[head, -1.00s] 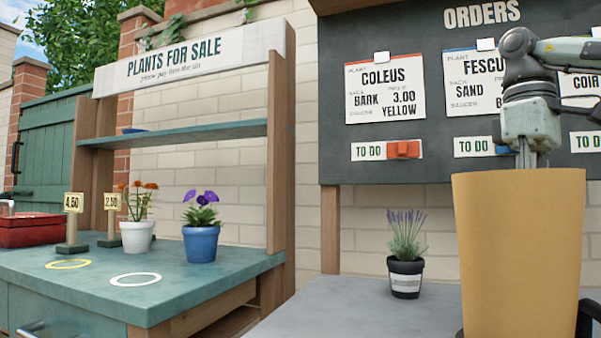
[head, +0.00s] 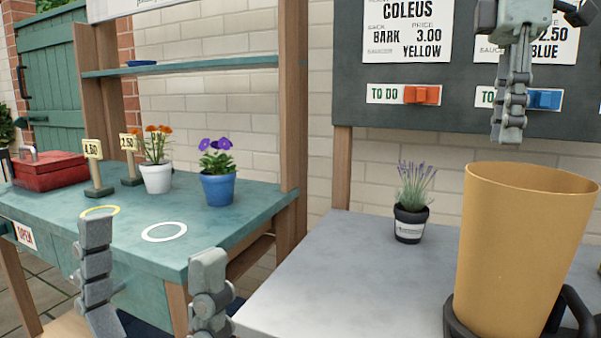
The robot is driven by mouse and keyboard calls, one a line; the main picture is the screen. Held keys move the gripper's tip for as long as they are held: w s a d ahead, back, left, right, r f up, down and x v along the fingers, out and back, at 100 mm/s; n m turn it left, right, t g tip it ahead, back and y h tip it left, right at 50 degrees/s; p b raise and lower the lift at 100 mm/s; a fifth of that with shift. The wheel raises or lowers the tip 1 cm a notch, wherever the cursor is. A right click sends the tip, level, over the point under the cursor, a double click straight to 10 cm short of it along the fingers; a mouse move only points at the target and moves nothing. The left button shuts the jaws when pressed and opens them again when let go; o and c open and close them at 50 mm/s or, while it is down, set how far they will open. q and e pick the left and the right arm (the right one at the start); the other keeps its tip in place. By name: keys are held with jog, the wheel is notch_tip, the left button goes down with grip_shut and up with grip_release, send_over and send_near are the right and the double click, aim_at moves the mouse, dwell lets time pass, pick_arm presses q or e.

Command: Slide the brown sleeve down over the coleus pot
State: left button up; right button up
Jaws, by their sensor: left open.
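A tall tan-brown sleeve (head: 523,240), wider at its open top, stands upright at the right in the head view. Its base sits in a black ring-like holder (head: 462,322). I cannot see a coleus plant or its pot; the sleeve's wall hides whatever is inside. My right gripper (head: 508,138) hangs fingers-down above and behind the sleeve's rim, apart from it in the picture. Its fingers overlap edge-on, so their opening does not show. My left gripper (head: 152,238) is at the lower left, its two fingers wide apart with nothing between them.
A lavender pot (head: 410,224) stands on the grey table (head: 330,285) left of the sleeve. The teal bench (head: 200,238) holds a white pot (head: 156,178), a blue pot (head: 218,188), price signs and a red toolbox (head: 50,172). The orders board (head: 365,112) is behind. The grey table's front-left is clear.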

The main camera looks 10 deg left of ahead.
jog(key=s+a+f+n, duration=0.2)
jog(key=a+n, duration=0.6)
jog(key=n, duration=0.3)
jog(key=s+a+f+n+t+p, duration=0.1)
jog(key=s+a+f+n, duration=0.1)
jog(key=a+n, duration=0.7)
jog(key=s+a+f+n+p, duration=0.1)
jog(key=s+a+f+n, duration=0.1)
jog(key=a+n, duration=0.6)
jog(key=shift+s+a+f+n+t+h, duration=0.15)
jog(key=shift+a+f+n+t+h, duration=0.4)
jog(key=shift+n, duration=2.15)
jog(key=shift+d+f, duration=0.15)
jog(key=shift+d, duration=0.05)
